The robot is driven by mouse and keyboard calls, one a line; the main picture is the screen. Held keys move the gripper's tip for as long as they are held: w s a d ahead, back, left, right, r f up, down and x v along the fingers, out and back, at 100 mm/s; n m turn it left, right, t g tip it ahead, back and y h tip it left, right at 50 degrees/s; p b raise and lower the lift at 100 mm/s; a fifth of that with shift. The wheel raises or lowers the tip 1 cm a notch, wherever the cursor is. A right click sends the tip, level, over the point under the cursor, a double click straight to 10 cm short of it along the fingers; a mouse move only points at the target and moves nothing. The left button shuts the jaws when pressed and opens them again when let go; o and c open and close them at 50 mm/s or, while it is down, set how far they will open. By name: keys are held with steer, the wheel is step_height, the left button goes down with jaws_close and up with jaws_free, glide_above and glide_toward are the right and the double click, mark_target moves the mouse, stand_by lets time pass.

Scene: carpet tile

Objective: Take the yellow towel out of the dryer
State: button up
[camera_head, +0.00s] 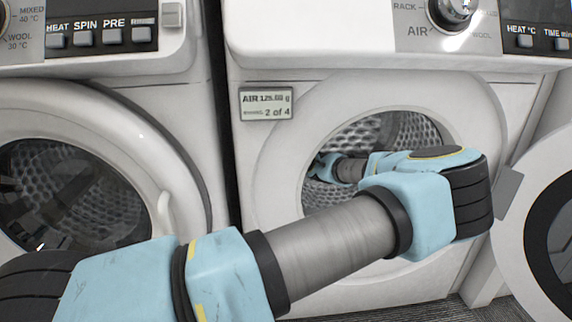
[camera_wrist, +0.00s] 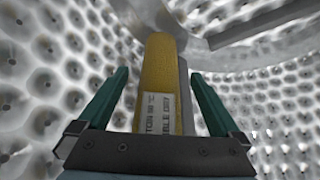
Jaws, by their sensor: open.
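The yellow towel (camera_wrist: 159,70) lies in the dryer's drum in the wrist view, with a white printed label on its near part. My gripper (camera_wrist: 158,85) is open, with one green finger on each side of the towel and visible gaps between. I cannot tell whether anything touches the towel. In the head view my arm reaches through the round opening of the right-hand dryer (camera_head: 272,200), and its end (camera_head: 322,167) is inside the drum. The towel is hidden in that view. The dryer's door (camera_head: 527,190) stands open at the right.
The perforated metal drum wall (camera_wrist: 40,70) surrounds my gripper, with a drum rib (camera_wrist: 270,22) at the upper right. The opening's white rim (camera_head: 285,150) encircles my arm. A second machine with a closed door (camera_head: 75,195) stands at the left.

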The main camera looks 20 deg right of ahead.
steer(key=c, duration=1.4)
steer(key=shift+r, duration=0.15)
steer(key=shift+s+d+r, duration=0.2)
steer(key=s+d+r+p, duration=0.2)
steer(key=s+d+r, duration=0.5)
steer(key=s+d, duration=0.2)
steer(key=shift+s+d+r+p, duration=0.15)
steer(key=shift+s+r+p, duration=0.05)
steer(key=shift+s+p, duration=0.2)
steer(key=shift+w, duration=0.25)
